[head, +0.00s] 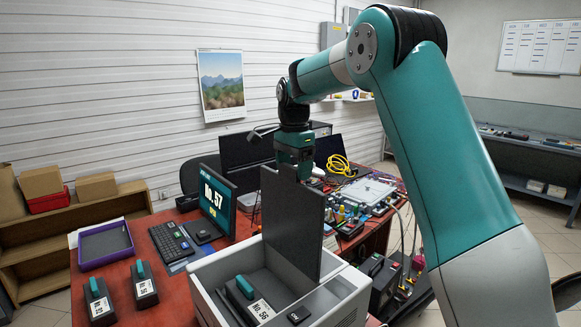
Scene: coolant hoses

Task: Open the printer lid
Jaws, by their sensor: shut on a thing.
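The printer (205,272) is a light grey open-topped box at the bottom middle. Its dark flat lid (293,222) stands about upright above the printer. Inside the printer lies a dark block with a teal grip and a white "No.56" label (262,310). My gripper (297,176) points down at the lid's top edge and is shut on the lid. The lid hides part of the fingertips and the far inside of the printer.
A monitor showing "No.57" (216,203), a keyboard (171,242) and a purple-rimmed tray (105,245) sit on the red table left of the printer. Two labelled dark blocks with teal grips (98,300) (145,288) stand at the front left. Electronics and cables crowd the right.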

